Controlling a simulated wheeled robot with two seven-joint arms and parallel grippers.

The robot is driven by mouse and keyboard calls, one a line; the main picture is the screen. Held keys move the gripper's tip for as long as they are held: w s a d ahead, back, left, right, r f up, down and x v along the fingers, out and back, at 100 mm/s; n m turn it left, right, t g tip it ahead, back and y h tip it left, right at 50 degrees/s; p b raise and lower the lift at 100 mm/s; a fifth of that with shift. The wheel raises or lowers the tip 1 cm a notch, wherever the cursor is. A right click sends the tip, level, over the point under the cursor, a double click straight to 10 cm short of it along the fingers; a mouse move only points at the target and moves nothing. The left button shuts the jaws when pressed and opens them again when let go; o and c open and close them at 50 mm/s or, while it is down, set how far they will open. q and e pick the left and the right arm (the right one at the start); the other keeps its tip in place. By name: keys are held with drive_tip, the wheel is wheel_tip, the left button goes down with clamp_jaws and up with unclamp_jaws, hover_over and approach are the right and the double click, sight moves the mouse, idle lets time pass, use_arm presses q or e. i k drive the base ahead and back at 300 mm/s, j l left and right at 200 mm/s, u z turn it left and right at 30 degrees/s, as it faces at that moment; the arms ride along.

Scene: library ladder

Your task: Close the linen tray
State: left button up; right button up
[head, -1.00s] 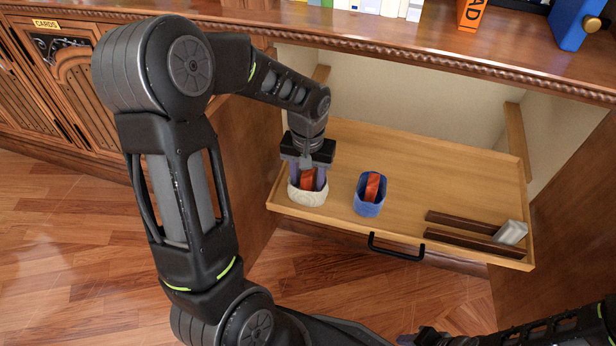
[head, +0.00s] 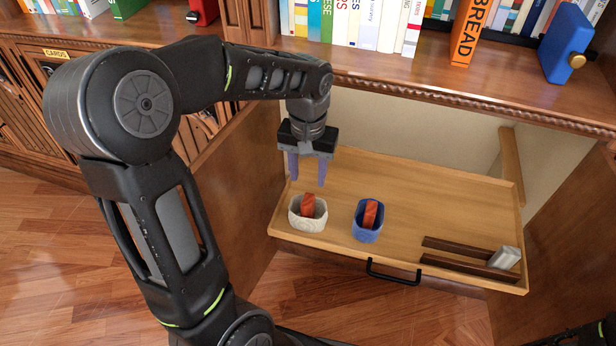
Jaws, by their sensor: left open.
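The linen tray (head: 400,180) is a light wooden pull-out tray, drawn out from the cabinet. Its black handle (head: 393,276) is on the front edge. On the tray stand a cream cup (head: 307,222) and a blue cup (head: 367,232), each with a red-orange block inside. My left gripper (head: 307,183) is open and empty, pointing down above the tray's left part, just behind and above the cream cup. My right gripper is not in view; only a bit of my right arm shows at the lower right corner.
Two dark rails (head: 470,258) and a grey block (head: 504,257) lie at the tray's right front. The cabinet's side panels flank the tray. Above is a wooden shelf with books, an orange book (head: 470,32) and a blue object (head: 566,42). The floor in front is clear.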

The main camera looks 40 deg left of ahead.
sight(448, 223)
drive_tip(key=k+l+z, duration=0.1)
drive_tip(key=z, duration=0.3)
drive_tip(key=k+l+z, duration=0.1)
drive_tip(key=z, duration=0.3)
drive_tip(key=l+z, duration=0.25)
drive_tip(key=z, duration=0.15)
drive_tip(key=k+l, duration=0.05)
